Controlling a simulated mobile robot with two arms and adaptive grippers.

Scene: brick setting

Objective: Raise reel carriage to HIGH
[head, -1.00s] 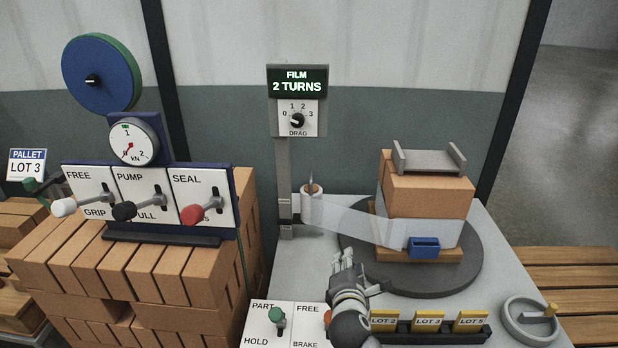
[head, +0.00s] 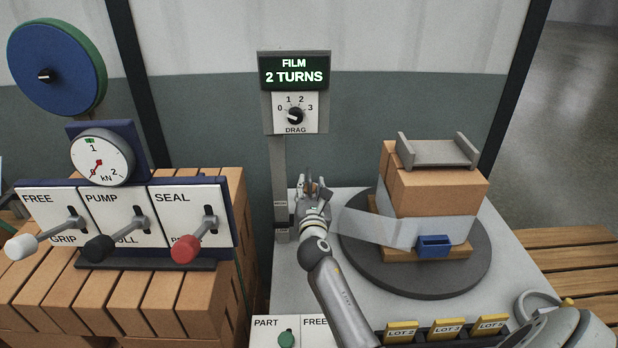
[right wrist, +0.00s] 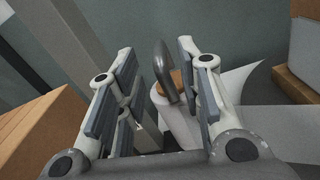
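My right gripper (head: 314,188) is at the film reel beside the grey mast (head: 279,165) in the head view and covers most of the reel there. In the right wrist view the right gripper's fingers (right wrist: 160,105) are spread apart. A grey curved handle (right wrist: 164,72) shows between them, with the white film roll (right wrist: 178,122) and its brown core just behind; I see no finger closed on the handle. The film web (head: 375,228) runs from the reel to the wrapped brick pack (head: 432,190). My left gripper is out of view.
The turntable (head: 360,262) carries the pack, with a blue clip (head: 433,246) on its film. A sign (head: 294,77) reads FILM 2 TURNS above a drag dial (head: 296,114). A lever panel (head: 125,220) and brick stack stand left. Lot cards (head: 447,328) line the front.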

